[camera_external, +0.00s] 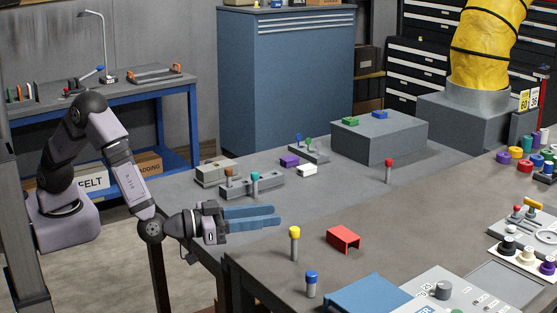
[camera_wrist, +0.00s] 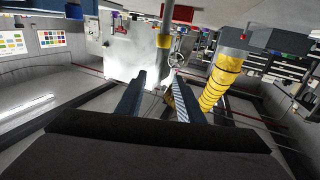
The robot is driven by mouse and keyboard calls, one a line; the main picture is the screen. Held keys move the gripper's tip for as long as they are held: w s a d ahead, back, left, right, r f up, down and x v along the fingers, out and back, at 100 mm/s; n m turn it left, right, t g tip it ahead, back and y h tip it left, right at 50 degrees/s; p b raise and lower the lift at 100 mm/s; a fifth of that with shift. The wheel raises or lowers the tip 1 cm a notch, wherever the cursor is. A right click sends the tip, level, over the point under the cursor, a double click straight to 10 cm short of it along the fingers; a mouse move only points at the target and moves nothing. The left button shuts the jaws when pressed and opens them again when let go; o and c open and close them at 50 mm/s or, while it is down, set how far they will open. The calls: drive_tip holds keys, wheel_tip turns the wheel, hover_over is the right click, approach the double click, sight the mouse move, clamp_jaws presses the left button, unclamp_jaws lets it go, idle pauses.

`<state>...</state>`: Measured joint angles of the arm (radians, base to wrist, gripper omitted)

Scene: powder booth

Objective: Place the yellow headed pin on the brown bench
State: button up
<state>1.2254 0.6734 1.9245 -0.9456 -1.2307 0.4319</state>
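The yellow headed pin (camera_external: 294,243) stands upright on the brown bench (camera_external: 385,262), near its front left part, with a grey shaft and a yellow head. My gripper (camera_external: 276,216) has blue fingers and points to the right, level, a little left of the pin's head and above the benches. The fingers are apart with nothing held; the gap between them also shows in the wrist view (camera_wrist: 159,78). The wrist view looks upside down. The pin seems to hang at its top centre (camera_wrist: 163,40), beyond the fingertips.
A red bracket (camera_external: 343,238) lies right of the pin, and a blue headed pin (camera_external: 311,284) stands in front. The grey bench (camera_external: 330,195) behind carries a red headed pin (camera_external: 388,170), pin holders and a grey box (camera_external: 380,140). A blue panel (camera_external: 368,295) lies at the front.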

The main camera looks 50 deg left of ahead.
drive_tip(key=w+d+r+m+g+h+b, duration=0.1)
drive_tip(key=w+r+m+g+h+b, duration=0.2)
drive_tip(key=w+r+m+g+h, duration=0.65)
drive_tip(key=s+a+f+m+g+h, duration=0.2)
drive_tip(key=s+a+f+m+g, duration=0.15)
drive_tip(key=a+f, duration=0.4)
drive_tip(key=n, duration=0.1)
approach(294, 237)
drive_tip(key=shift+w+d+f+g+b, duration=0.3)
drive_tip(key=shift+w+d+f+g, duration=0.1)
drive_tip(key=shift+w+d+f, duration=0.45)
drive_tip(key=shift+w+d+p, duration=0.1)
drive_tip(key=shift+d+p, duration=0.25)
drive_tip(key=shift+d, duration=0.7)
drive_tip(key=shift+w+d+r+p, duration=0.1)
drive_tip(key=shift+d+p, duration=0.2)
drive_tip(key=shift+d, duration=0.2)
drive_tip(key=shift+w+d+p, duration=0.25)
drive_tip(key=shift+d+p, duration=0.1)
drive_tip(key=shift+d, duration=0.65)
drive_tip(key=shift+w+d+p, duration=0.2)
drive_tip(key=shift+d+p, duration=0.15)
drive_tip(key=shift+d, duration=0.65)
drive_tip(key=shift+c, duration=0.3)
